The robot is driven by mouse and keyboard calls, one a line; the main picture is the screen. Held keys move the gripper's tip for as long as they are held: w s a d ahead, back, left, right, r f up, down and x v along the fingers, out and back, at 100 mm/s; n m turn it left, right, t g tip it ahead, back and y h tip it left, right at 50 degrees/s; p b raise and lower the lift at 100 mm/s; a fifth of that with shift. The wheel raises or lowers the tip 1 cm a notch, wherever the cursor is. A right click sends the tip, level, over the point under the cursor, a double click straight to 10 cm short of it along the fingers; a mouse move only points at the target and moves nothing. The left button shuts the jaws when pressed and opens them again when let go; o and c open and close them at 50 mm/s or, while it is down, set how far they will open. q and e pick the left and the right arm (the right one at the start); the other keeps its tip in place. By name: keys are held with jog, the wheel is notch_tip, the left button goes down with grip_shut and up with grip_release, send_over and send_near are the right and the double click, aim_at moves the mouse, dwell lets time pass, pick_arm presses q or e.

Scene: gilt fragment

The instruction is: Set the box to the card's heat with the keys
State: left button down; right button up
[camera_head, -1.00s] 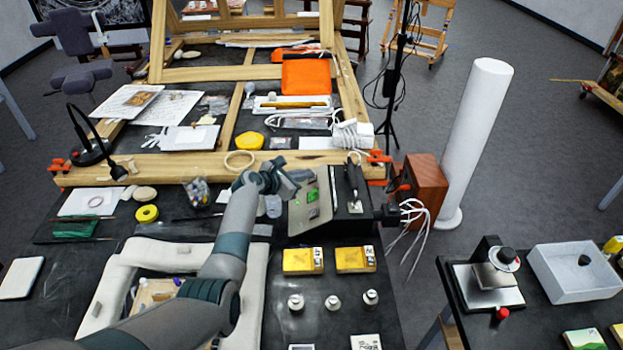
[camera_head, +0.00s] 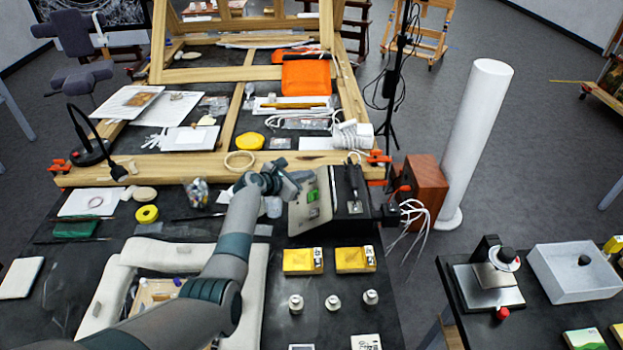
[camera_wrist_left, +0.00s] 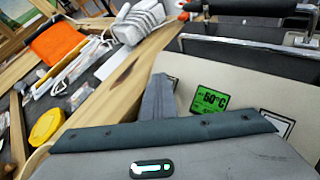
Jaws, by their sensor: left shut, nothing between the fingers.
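The box (camera_head: 353,212) is dark, with a pale slanted front panel (camera_head: 322,222) bearing a green display (camera_head: 313,196). In the left wrist view the display (camera_wrist_left: 209,101) reads 60 °C; its smaller text is unclear. A white, dark-framed key (camera_wrist_left: 279,123) shows right of the display, and part of another pale square (camera_wrist_left: 173,82) shows to its left. My left gripper (camera_head: 300,184) is shut and empty, close to the panel's upper left; contact cannot be told. Its fingers (camera_wrist_left: 158,98) hide part of the panel. I cannot identify the heat card surely. My right gripper is out of view.
A hand tool (camera_head: 352,178) rests on top of the box. Two yellow boxes (camera_head: 303,261) and several small jars (camera_head: 333,302) stand in front. A wooden beam (camera_head: 170,167) runs behind. A clear cup (camera_head: 273,206) stands left of the panel.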

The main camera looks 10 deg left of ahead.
pick_arm(q)
jog(key=shift+s+f, duration=0.3)
jog(key=shift+f, duration=0.2)
jog(key=shift+a+r+p, duration=0.35)
jog(key=shift+p, duration=0.3)
jog(key=shift+w+a+r, duration=0.1)
jog(key=shift+a+r, duration=0.1)
jog(key=shift+a, duration=0.05)
jog(key=shift+w+r, duration=0.1)
jog(key=shift+r, duration=0.05)
jog(key=shift+a+r+p, duration=0.3)
jog(key=shift+r+p, duration=0.2)
jog(key=shift+p, duration=0.1)
jog(key=shift+a+r+p, duration=0.25)
jog(key=shift+r+p, duration=0.25)
jog(key=shift+p, duration=0.1)
jog(key=shift+s+a+r+p, duration=0.15)
jog(key=shift+a+r+p, duration=0.25)
jog(key=shift+r+p, duration=0.25)
jog(key=shift+s+a+r+p, duration=0.1)
jog(key=shift+a+r+p, duration=0.3)
jog(key=shift+r+p, duration=0.15)
jog(key=shift+w+a, duration=0.1)
